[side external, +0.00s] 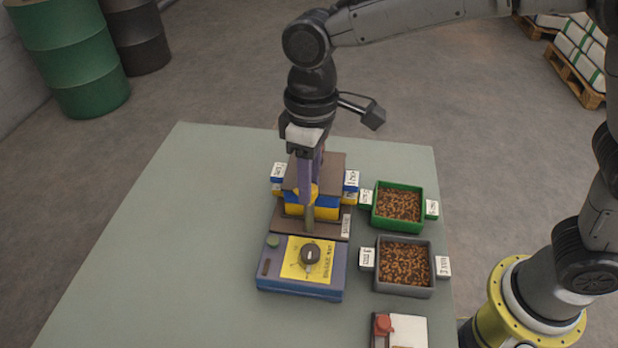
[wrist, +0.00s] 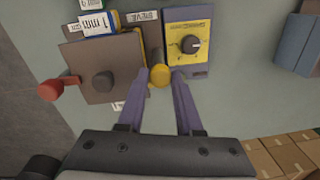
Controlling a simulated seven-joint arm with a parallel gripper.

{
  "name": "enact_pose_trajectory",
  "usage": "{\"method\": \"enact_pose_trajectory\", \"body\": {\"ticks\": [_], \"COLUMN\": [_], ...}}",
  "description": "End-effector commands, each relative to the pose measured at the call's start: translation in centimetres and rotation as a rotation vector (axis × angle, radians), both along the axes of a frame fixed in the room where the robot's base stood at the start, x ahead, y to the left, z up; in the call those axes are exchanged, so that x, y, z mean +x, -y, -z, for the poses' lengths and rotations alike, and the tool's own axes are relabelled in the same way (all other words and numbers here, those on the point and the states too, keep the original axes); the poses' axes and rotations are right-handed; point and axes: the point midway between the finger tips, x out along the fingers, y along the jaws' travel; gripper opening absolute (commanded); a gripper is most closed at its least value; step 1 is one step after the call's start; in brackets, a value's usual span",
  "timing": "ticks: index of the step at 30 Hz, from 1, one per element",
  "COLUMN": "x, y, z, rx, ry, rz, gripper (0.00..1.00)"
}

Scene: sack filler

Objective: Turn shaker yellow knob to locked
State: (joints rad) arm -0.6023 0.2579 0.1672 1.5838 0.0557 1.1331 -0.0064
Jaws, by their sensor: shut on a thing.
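The shaker is a stack of yellow and blue sieves (side external: 325,212) under a brown lid (side external: 335,165), on a brown plate behind a blue base (side external: 275,283). The yellow knob (wrist: 160,75) sits at the stack's edge in the wrist view, between the fingertips of my gripper (wrist: 164,78). My gripper is shut on it. In the side view the gripper (side external: 311,200) reaches down in front of the stack and partly covers the knob. The knob's marking and whether it is locked cannot be read.
The base carries a dark dial on a yellow panel (side external: 293,270). A green bin (side external: 376,219) and a grey bin (side external: 380,283), both filled with brown pellets, stand to the right. A white box with a red knob (side external: 383,324) is at the front right. The table's left side is clear.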

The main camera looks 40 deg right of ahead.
Motion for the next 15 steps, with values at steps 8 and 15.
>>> {"method": "enact_pose_trajectory", "body": {"ticks": [8,15], "x": [-0.04,-0.1], "y": [-0.02,-0.02], "z": [-0.15,-0.15], "rx": [0.002,0.003], "ry": [0.002,0.001], "rz": [0.26,0.487], "gripper": [0.0,0.0]}}
